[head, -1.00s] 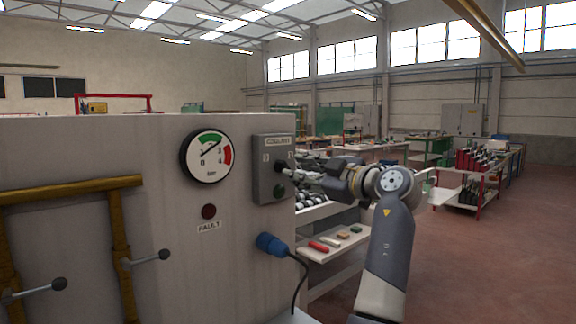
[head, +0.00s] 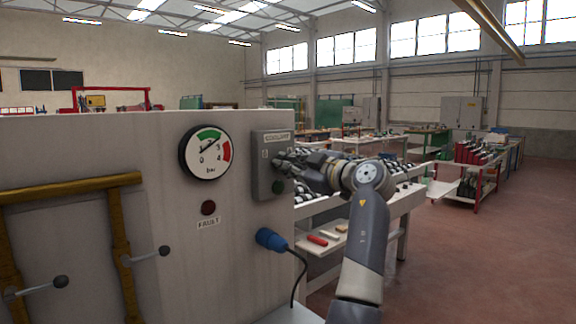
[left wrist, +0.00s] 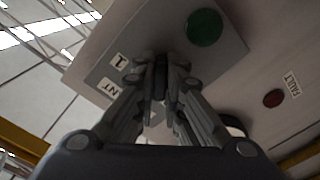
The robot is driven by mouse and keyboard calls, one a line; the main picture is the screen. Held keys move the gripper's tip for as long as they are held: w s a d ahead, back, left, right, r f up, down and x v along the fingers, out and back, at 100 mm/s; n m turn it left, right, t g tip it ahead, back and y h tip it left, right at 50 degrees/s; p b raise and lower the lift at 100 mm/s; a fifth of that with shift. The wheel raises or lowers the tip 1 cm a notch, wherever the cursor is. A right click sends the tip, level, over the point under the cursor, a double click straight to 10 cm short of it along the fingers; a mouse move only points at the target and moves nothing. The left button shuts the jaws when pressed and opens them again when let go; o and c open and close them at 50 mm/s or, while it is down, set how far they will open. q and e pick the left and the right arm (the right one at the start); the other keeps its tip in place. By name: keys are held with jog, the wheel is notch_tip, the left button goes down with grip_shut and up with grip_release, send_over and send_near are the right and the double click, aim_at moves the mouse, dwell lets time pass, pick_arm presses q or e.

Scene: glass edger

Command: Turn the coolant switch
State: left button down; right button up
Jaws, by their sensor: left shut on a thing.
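The grey coolant switch box (head: 262,165) is mounted at the right end of the pale machine panel, with a label on top and a green button (head: 278,187) low on its face. The box (left wrist: 95,65) and green button (left wrist: 204,27) also show in the left wrist view. My left gripper (head: 279,160) is at the box front, above the button. In the left wrist view, my left gripper (left wrist: 160,75) is shut on the dark switch knob (left wrist: 160,78), which is mostly hidden between its fingertips. My right gripper is not in view.
A round pressure gauge (head: 206,153) and a red fault lamp (head: 208,208) are left of the box. A blue plug (head: 270,240) with a black cable sticks out below it. Yellow bars with lever handles (head: 150,256) are at left. A workbench stands behind my arm.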

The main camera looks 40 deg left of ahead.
pick_arm(q)
jog(key=shift+m, duration=0.4)
jog(key=shift+r+m+p, duration=0.2)
jog(key=shift+m+p, duration=2.65)
jog(key=shift+m, duration=4.65)
jog(key=c, duration=1.7)
grip_release()
jog(key=shift+f, duration=0.1)
